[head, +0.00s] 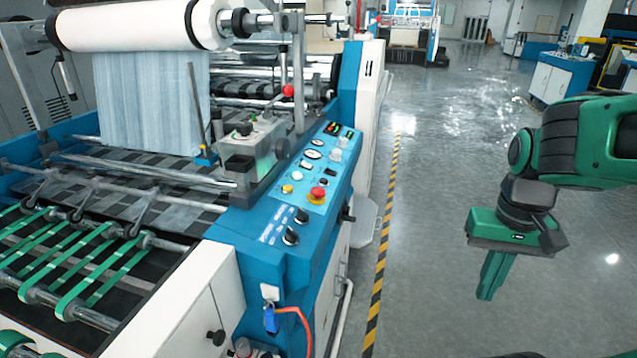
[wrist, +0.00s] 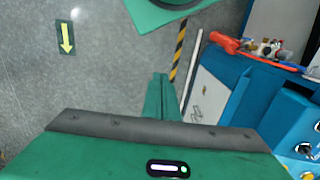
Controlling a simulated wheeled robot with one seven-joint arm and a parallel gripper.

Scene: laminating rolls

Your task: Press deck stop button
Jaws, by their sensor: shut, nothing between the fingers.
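The red mushroom-shaped stop button (head: 318,193) sits on a yellow base on the blue control deck (head: 270,226) of the laminating machine, in the head view. Smaller white, yellow and black buttons and knobs are around it. My gripper (head: 487,296) hangs at the right over the open floor, pointing down, well apart from the deck. Its green fingers are together with nothing between them. In the wrist view the shut fingers (wrist: 159,80) point at the floor, and the deck's blue edge is at the right. The red button is not visible there.
A yellow-black floor stripe (head: 381,268) runs along the machine. An orange hose and blue padlock (head: 271,319) hang at the machine's near end. A red-knobbed lever (head: 288,91) and white roll (head: 140,25) stand above the deck. Floor between machine and arm is clear.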

